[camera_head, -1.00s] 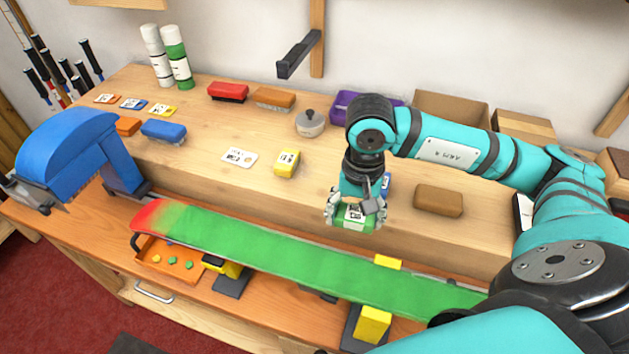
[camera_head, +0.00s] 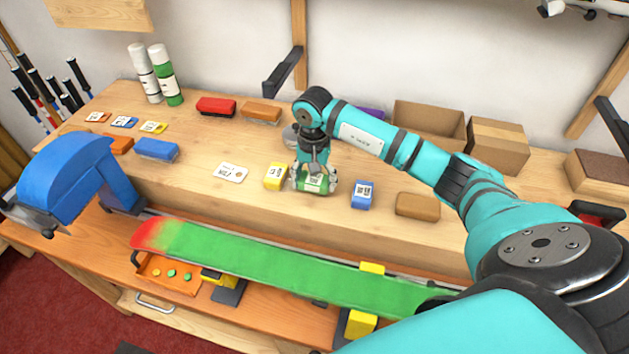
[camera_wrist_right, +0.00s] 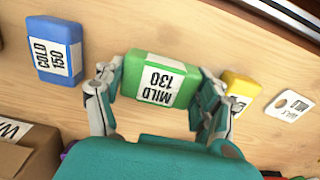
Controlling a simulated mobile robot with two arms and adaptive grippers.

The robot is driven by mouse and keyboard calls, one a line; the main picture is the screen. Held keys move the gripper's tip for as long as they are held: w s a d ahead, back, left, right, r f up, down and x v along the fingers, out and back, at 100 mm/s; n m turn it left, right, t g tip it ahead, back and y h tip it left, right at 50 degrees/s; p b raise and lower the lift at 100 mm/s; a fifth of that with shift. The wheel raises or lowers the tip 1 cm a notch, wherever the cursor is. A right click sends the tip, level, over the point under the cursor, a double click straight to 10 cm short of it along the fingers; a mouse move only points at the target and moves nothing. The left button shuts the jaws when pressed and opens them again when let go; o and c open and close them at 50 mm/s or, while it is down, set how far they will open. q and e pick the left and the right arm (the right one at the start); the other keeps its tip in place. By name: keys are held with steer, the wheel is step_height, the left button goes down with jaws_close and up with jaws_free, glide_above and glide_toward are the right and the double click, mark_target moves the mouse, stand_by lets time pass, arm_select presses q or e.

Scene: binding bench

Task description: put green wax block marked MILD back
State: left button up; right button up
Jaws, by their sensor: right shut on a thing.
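The green wax block (camera_head: 314,184) carries a white label; in the right wrist view the block (camera_wrist_right: 160,67) reads MILD 130. My right gripper (camera_head: 314,181) is shut on it, one finger at each end. It holds the block at the raised wooden shelf, between the yellow block (camera_head: 275,176) and the blue block (camera_head: 362,195). Whether the green block touches the shelf I cannot tell. The blue block also shows in the right wrist view (camera_wrist_right: 57,48) and reads COLD 150. The yellow block (camera_wrist_right: 240,88) is partly hidden by a finger there. My left gripper is out of view.
A white label card (camera_head: 230,173) lies left of the yellow block. A brown block (camera_head: 417,206) lies right of the blue one. A green and red board (camera_head: 270,265) lies in front, below the shelf. A cardboard box (camera_head: 430,125) stands behind my arm.

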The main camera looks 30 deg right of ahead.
mark_target(314, 179)
steer(key=shift+f+p, duration=0.3)
steer(key=shift+f, duration=0.85)
steer(key=o, duration=1.2)
steer(key=shift+c, duration=0.2)
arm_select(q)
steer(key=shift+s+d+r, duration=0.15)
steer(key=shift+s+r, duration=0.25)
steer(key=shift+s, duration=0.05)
arm_select(e)
steer(key=shift+r, duration=0.15)
step_height(314, 179, up, 11)
steer(key=b, duration=0.4)
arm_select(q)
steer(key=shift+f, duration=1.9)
arm_select(e)
steer(key=shift+r, duration=0.5)
